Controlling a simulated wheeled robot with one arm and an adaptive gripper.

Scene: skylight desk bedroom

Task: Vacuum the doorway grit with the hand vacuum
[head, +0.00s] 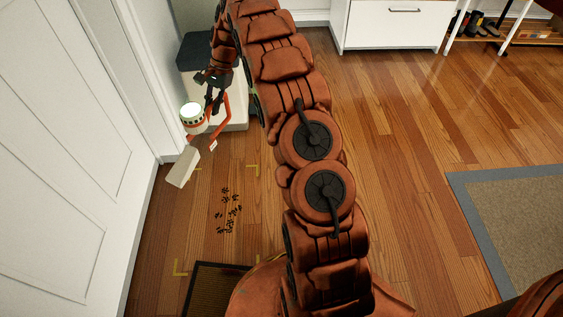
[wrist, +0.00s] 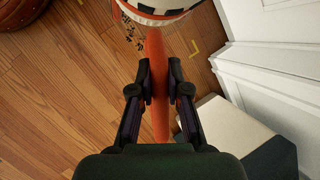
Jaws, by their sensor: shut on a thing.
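The hand vacuum (head: 193,118) has a white and orange body, an orange handle and a pale flat nozzle (head: 183,167). My gripper (head: 214,92) is shut on its orange handle, which also shows between the fingers (wrist: 159,88) in the wrist view. In the head view the vacuum hangs beside the white door, with its nozzle up and left of the grit. The doorway grit (head: 229,211) is a patch of dark specks on the wood floor, inside yellow corner marks. In the wrist view part of the grit (wrist: 133,32) shows beside the vacuum body, which hides some of it.
A white door (head: 75,150) stands at the left. A pale bin-like box with a dark top (head: 205,48) is behind the gripper. A dark mat (head: 212,290) lies in front of the grit. A grey rug (head: 515,225) lies at the right, with open floor before it.

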